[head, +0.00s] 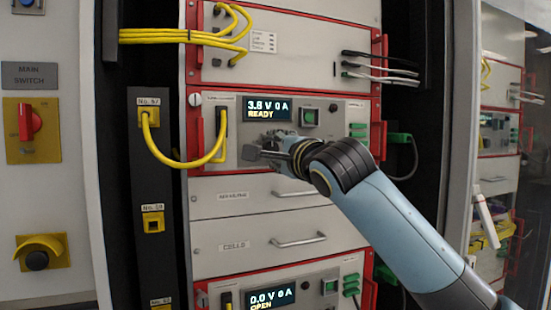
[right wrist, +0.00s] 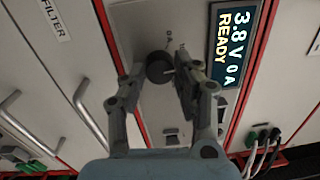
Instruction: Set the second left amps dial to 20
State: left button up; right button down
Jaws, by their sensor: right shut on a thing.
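In the right wrist view, a round black dial (right wrist: 157,68) with a light pointer line sits on a pale panel beside a display (right wrist: 233,45) reading 3.8 V 0 A READY. My right gripper (right wrist: 160,72) has its two fingers on either side of this dial and is shut on it. In the head view my right gripper (head: 262,152) is at the panel just below the same display (head: 267,109) and hides the dial. The scale marks around the dial are too small to read. My left gripper is not in view.
A yellow cable (head: 185,163) loops from a socket post to the panel, left of my gripper. Drawer handles (head: 300,192) stick out below. Red rack handles (head: 378,140) and green connectors (head: 357,130) are at the right. A lower unit's display (head: 270,298) reads 0.0 V 0 A OPEN.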

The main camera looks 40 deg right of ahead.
jog(key=m+b, duration=0.2)
jog(key=m, duration=0.3)
jog(key=shift+f+h, duration=0.1)
jog(key=shift+h, duration=0.2)
dwell(0.4)
jog(key=c, duration=1)
grip_release()
jog(key=shift+o, duration=0.2)
jog(key=shift+s, duration=0.2)
jog(key=v, duration=0.7)
